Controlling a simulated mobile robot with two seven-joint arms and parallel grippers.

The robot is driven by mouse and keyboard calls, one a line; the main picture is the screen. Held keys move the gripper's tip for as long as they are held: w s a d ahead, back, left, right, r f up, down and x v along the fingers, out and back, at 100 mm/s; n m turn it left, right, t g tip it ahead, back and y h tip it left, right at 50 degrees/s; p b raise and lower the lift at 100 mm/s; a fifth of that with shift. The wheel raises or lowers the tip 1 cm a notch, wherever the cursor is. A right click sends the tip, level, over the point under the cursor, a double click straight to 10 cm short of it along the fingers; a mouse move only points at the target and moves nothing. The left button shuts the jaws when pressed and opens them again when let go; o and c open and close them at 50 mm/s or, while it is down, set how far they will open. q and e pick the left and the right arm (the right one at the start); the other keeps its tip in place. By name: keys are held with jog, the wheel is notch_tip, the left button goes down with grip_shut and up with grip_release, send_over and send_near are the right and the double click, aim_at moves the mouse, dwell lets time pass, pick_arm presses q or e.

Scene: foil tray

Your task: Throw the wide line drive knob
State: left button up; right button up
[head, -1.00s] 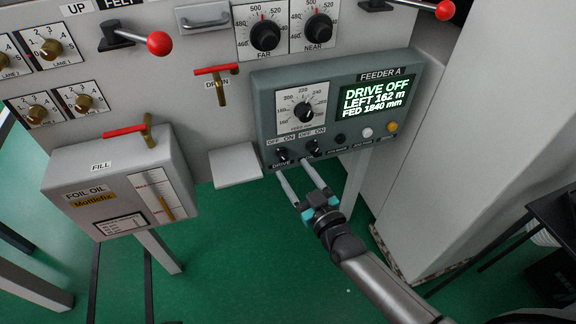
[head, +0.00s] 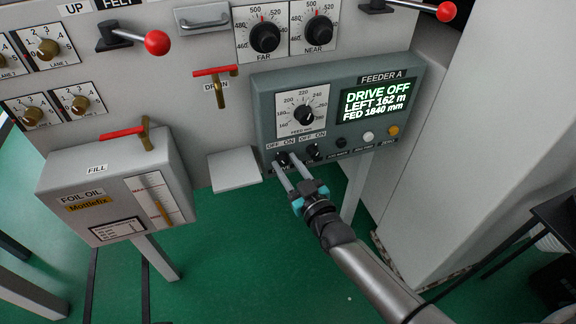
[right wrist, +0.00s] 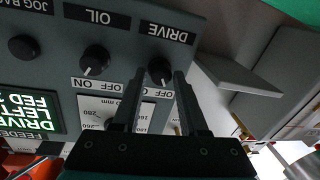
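The feeder A panel (head: 262,105) has a black DRIVE knob (head: 282,158) at its lower left, under OFF and ON marks. The right wrist view shows this knob (right wrist: 160,70) with its white pointer toward OFF. The display (head: 376,100) reads DRIVE OFF, LEFT 162 m, FED 1840 mm. My right gripper (head: 285,161) is at the DRIVE knob; in the right wrist view its two fingers (right wrist: 158,76) are apart, one on each side of the knob. I cannot tell whether they touch it. My left gripper is out of view.
The similar OIL knob (head: 313,151) sits just right of the DRIVE knob, close to the fingers. A pale ledge (head: 234,169) juts out on the left. A foil oil box (head: 120,190) stands farther left. The floor below is open.

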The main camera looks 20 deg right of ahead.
grip_shut()
jog(key=shift+m, duration=0.8)
jog(key=shift+f+m+t, duration=0.15)
jog(key=shift+m+t, duration=0.15)
jog(key=shift+m, duration=0.9)
jog(key=m+b, duration=0.1)
jog(key=m, duration=0.2)
jog(key=shift+m+h, duration=0.3)
jog(key=shift+m, duration=0.1)
jog(key=m, duration=0.3)
jog(key=shift+f+t, duration=0.1)
jog(key=shift+t, duration=0.2)
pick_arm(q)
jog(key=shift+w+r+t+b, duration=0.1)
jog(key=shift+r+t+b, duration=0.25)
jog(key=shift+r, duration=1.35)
pick_arm(e)
jog(key=shift+m+h, duration=0.3)
jog(key=shift+m, duration=0.7)
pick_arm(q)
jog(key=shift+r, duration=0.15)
